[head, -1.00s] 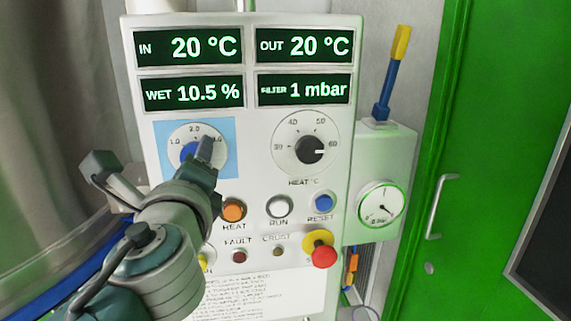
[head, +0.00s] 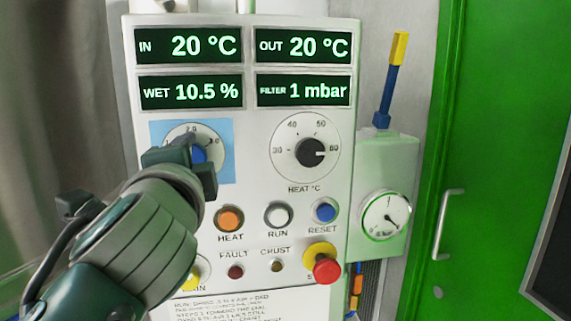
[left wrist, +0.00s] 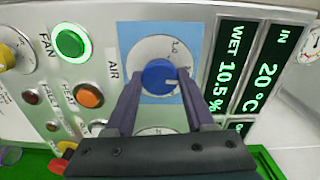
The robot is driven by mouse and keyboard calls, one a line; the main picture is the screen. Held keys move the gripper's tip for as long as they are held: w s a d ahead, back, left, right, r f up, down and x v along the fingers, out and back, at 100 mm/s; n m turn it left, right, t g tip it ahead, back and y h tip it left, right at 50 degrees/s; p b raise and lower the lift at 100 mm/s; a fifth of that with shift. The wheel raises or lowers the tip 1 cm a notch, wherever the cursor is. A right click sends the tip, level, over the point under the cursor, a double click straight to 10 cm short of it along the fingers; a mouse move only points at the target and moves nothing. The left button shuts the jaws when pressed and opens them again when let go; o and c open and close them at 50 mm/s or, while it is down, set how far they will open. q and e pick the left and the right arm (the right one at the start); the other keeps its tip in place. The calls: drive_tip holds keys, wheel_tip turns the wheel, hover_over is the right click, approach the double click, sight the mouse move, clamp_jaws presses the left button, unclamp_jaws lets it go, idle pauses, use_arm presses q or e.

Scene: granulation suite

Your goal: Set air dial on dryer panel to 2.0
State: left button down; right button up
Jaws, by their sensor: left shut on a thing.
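The air dial (head: 198,155) is a blue knob on a white scale plate with a light-blue square behind it, at the upper left of the dryer panel (head: 235,186). In the left wrist view the knob (left wrist: 158,75) sits between the two fingers, with a short pale mark on its right side. My left gripper (head: 186,164) is shut on the knob; it also shows in the left wrist view (left wrist: 160,82). In the head view the gripper covers much of the knob and scale, so I cannot tell the exact setting. My right gripper is not in view.
The heat dial (head: 311,153) is right of the air dial. Below are the orange heat button (head: 230,218), white run button (head: 277,214), blue reset button (head: 324,211) and red emergency stop (head: 327,269). A pressure gauge (head: 386,215) and green door (head: 490,130) stand to the right.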

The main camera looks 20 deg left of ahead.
use_arm(q)
drive_tip(key=shift+n, duration=0.3)
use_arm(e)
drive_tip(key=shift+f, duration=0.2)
use_arm(q)
drive_tip(key=shift+c, duration=1.3)
unclamp_jaws()
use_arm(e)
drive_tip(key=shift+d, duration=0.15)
